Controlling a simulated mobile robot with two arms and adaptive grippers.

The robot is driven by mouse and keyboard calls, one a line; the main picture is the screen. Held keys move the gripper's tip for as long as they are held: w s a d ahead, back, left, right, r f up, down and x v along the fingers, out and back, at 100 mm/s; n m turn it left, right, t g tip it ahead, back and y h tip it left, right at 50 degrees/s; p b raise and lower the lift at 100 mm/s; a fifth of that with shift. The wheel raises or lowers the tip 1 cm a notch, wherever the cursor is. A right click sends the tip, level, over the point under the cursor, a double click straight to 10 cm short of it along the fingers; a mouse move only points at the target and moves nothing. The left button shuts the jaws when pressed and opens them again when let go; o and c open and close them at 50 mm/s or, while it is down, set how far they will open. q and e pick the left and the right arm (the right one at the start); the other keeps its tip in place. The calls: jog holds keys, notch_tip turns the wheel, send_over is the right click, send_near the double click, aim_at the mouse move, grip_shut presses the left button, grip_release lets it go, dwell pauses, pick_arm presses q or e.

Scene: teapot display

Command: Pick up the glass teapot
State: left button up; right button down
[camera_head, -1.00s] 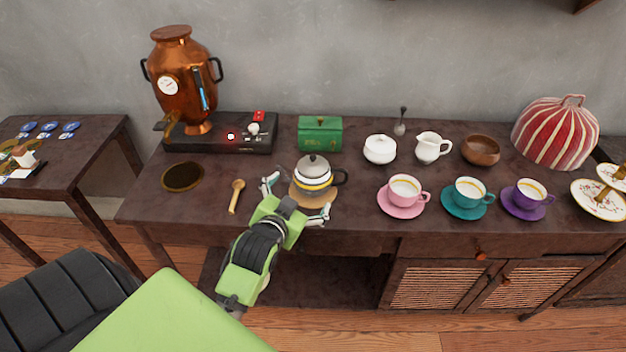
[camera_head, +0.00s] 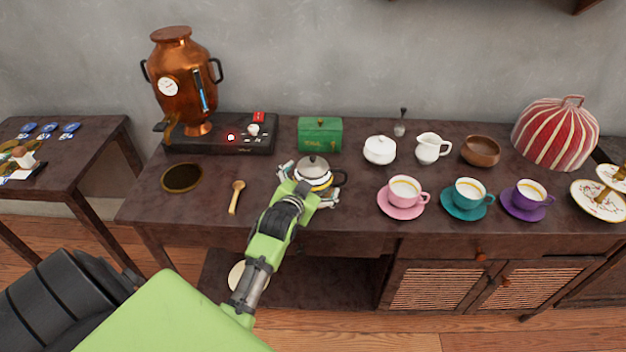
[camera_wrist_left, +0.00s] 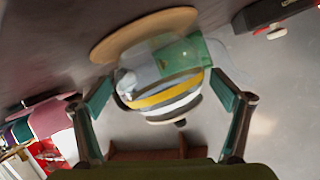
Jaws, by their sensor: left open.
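The glass teapot (camera_head: 315,172) stands on a round wooden coaster on the dark table. It has a grey lid, a yellow band and a dark handle on its right. My left gripper (camera_head: 309,183) is open at the teapot's front, with one finger on each side of it. In the left wrist view the teapot (camera_wrist_left: 160,92) appears upside down between the two spread fingers, with gaps on both sides. The wooden coaster (camera_wrist_left: 120,38) shows above it there. My right gripper is not in view.
A green box (camera_head: 320,134) stands behind the teapot. A wooden spoon (camera_head: 236,197) lies to the left. A white sugar bowl (camera_head: 380,150) and a pink cup (camera_head: 404,189) on its saucer stand to the right. A copper urn (camera_head: 186,85) stands back left.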

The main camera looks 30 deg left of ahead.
pick_arm(q)
jog(key=c, duration=1.4)
jog(key=shift+r, duration=0.1)
jog(key=shift+c, duration=0.2)
